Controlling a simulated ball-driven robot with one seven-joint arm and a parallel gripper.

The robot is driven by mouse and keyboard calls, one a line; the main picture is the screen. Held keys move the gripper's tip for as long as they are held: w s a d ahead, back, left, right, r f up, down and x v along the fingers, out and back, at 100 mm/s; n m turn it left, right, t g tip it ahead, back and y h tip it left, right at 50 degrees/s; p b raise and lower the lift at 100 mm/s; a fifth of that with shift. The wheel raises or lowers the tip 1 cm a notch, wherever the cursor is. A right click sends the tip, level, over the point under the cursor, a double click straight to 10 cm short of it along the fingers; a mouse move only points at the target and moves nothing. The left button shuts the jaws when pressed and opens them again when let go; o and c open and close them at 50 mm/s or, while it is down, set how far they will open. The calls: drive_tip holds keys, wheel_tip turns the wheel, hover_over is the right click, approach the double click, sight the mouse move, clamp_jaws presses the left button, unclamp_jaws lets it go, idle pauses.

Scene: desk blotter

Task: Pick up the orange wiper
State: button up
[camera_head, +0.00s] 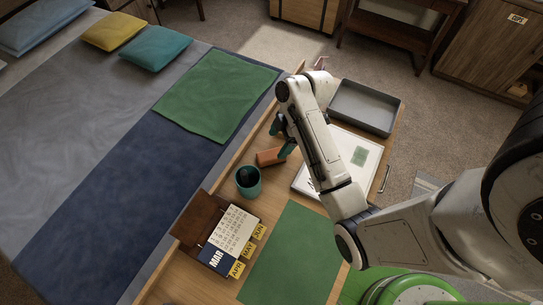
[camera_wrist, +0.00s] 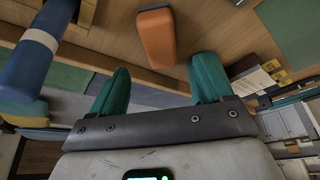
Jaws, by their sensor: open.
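The orange wiper (camera_head: 270,157) lies on the wooden desk, just above the teal cup in the head view. It is a small orange block with a darker edge. In the wrist view the wiper (camera_wrist: 158,40) is at the top centre, beyond the fingertips and roughly in line with the gap between them. My gripper (camera_head: 281,138) has teal fingers and is close beside the wiper in the head view. In the wrist view my gripper (camera_wrist: 160,80) is open, with nothing between its fingers. I cannot tell its exact height above the desk.
A teal cup (camera_head: 248,182) stands close to the wiper. A desk calendar (camera_head: 231,230) and green blotter (camera_head: 300,250) are nearer. A white board (camera_head: 312,178) and grey tray (camera_head: 375,118) are to the right. A blue cylinder (camera_wrist: 22,73) with a white band is close at left.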

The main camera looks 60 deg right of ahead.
sight(272, 154)
drive_tip(key=shift+p+x, duration=0.45)
drive_tip(key=shift+x, duration=3.35)
drive_tip(key=shift+s+d+f, duration=0.1)
drive_tip(key=shift+s+f, duration=0.1)
drive_tip(key=shift+f, duration=0.05)
drive_tip(key=c, duration=1.1)
drive_tip(key=shift+c, duration=0.2)
